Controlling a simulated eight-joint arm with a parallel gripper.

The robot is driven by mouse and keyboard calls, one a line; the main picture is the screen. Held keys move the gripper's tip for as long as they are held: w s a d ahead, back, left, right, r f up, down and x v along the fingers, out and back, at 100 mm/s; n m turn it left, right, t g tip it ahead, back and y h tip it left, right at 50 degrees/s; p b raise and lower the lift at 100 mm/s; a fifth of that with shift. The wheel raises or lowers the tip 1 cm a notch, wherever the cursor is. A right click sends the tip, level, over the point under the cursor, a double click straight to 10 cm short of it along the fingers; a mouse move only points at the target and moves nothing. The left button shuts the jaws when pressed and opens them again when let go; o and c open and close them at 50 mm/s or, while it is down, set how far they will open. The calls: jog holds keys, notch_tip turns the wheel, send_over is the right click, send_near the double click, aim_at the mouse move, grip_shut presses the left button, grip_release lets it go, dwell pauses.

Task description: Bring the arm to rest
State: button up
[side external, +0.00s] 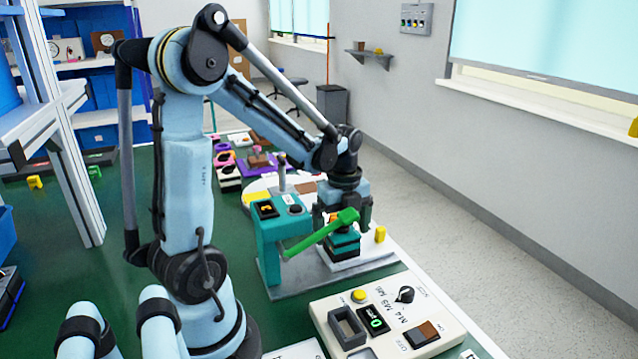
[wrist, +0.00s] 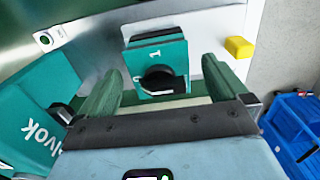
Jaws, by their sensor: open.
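My gripper (side external: 343,212) points down over a small teal switch box (side external: 343,244) on a light base plate. In the wrist view the switch box (wrist: 157,50) has a black rotary knob (wrist: 158,79) and a "1" mark on its face. My two dark green fingers (wrist: 160,68) stand well apart, one to each side of the box, with nothing held between them. Whether a finger touches the box cannot be told. In the side view the knob is hidden.
A teal machine (side external: 268,240) with a green lever (side external: 318,235) stands close beside my gripper. A beige control panel (side external: 385,318) lies in front. A yellow block (side external: 380,234) sits to the right. Several coloured items lie behind. A blue crate (wrist: 292,130) shows at lower right.

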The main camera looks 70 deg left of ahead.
jog(key=shift+f, duration=0.95)
jog(key=shift+r, duration=0.25)
notch_tip(320, 180, up, 12)
jog(key=shift+f, duration=0.25)
notch_tip(320, 180, down, 12)
notch_tip(320, 180, up, 16)
jog(key=s+a, duration=0.6)
jog(key=shift+a+r, duration=0.25)
jog(key=shift+r, duration=0.1)
dwell(0.9)
